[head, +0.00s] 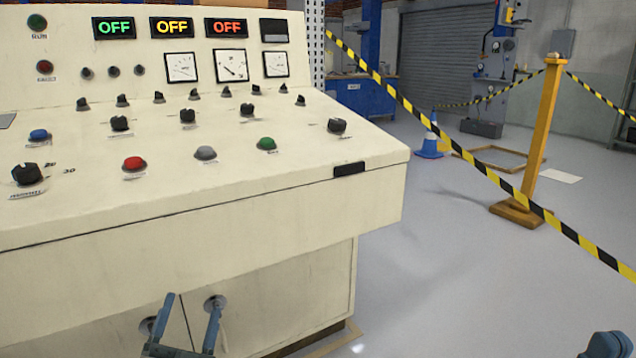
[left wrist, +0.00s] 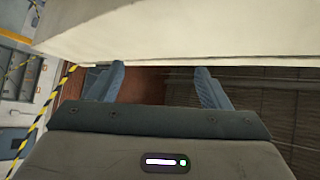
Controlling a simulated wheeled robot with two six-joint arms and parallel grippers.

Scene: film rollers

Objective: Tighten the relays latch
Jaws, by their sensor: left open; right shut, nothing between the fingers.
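The cream control cabinet fills the left of the head view. Below its overhanging console, two round metal latches sit on the lower front, one at the right (head: 215,302) and one at the left (head: 148,325); no readable label shows which is the relays latch. My left gripper (head: 188,318) is open, its two blue fingers in front of the lower doors, overlapping the latches in the picture. It also shows in the left wrist view (left wrist: 155,82), open and empty, below a pale cabinet surface. My right gripper (head: 607,345) is shut and empty at the bottom right edge, partly cut off.
The console overhang (head: 220,230) juts out above my left gripper. Knobs and coloured buttons cover its sloped top. A yellow barrier post (head: 538,140) with striped tape (head: 470,160) stands at the right. Bare grey floor (head: 440,290) lies right of the cabinet.

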